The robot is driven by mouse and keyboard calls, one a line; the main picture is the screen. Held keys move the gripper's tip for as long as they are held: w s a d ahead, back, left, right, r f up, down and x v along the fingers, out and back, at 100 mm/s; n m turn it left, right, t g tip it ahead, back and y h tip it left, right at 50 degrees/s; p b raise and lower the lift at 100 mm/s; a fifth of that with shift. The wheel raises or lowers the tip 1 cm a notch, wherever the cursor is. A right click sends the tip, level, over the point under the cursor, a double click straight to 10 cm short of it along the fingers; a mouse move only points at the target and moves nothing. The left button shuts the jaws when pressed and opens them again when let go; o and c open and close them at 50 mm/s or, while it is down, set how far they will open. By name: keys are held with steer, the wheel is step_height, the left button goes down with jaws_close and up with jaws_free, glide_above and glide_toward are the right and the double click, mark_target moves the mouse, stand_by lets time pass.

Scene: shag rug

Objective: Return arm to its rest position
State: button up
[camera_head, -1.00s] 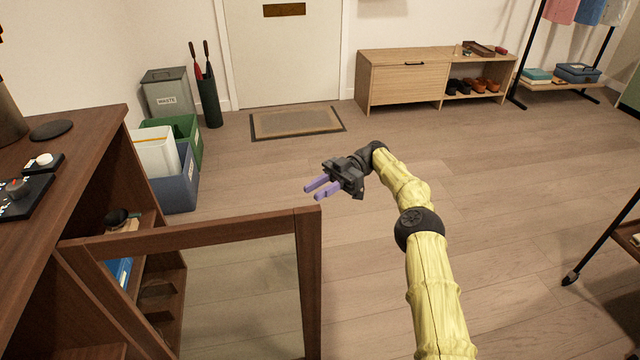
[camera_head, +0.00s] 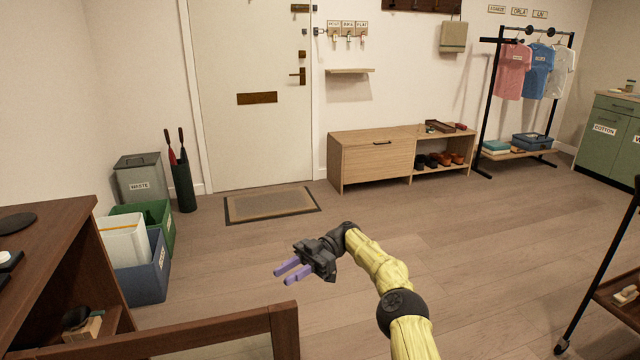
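My gripper (camera_head: 289,273) is at the lower middle of the head view, at the end of my yellow arm (camera_head: 375,268). Its two purple fingers are apart with nothing between them, and they point left. The arm is bent and stretched out over bare wooden floor. The gripper appears above and beyond the top corner of an open, dark wood-framed cabinet door (camera_head: 285,330), apart from it in the picture.
A dark brown cabinet (camera_head: 60,240) stands at the left. Bins, including a green one (camera_head: 165,215), are behind it. A wooden bench (camera_head: 370,158) and clothes rack (camera_head: 490,105) stand at the back. A dark cart (camera_head: 605,290) is at right. The middle floor is clear.

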steer(key=w+a+r+m+t+y, duration=0.2)
steer(key=a+r+m+t+y, duration=0.55)
steer(key=a+r+t, duration=0.65)
steer(key=s+d+f+m+t+h, duration=0.1)
steer(key=d+f+m+t+h, duration=0.3)
steer(key=d, duration=0.4)
steer(key=s+d+f+m+t+h, duration=0.1)
steer(key=d+f+m+h, duration=0.25)
steer(key=d+h, duration=0.3)
steer(key=d+f+m+t+h, duration=0.3)
steer(key=d+m+h, duration=0.2)
steer(key=d, duration=0.3)
steer(key=s+d+f+m+g+h, duration=0.2)
steer(key=s+d+f+m+g, duration=0.15)
steer(key=s+d, duration=0.7)
steer(key=s+d+f+m+g+h, duration=0.3)
steer(key=s+d+f, duration=0.15)
steer(key=s, duration=1.05)
step_height(320, 180, up, 38)
steer(key=p, duration=3.7)
steer(key=shift+s+d+f+g, duration=0.15)
steer(key=shift+s+f+g, duration=0.05)
steer(key=shift+s+g, duration=0.15)
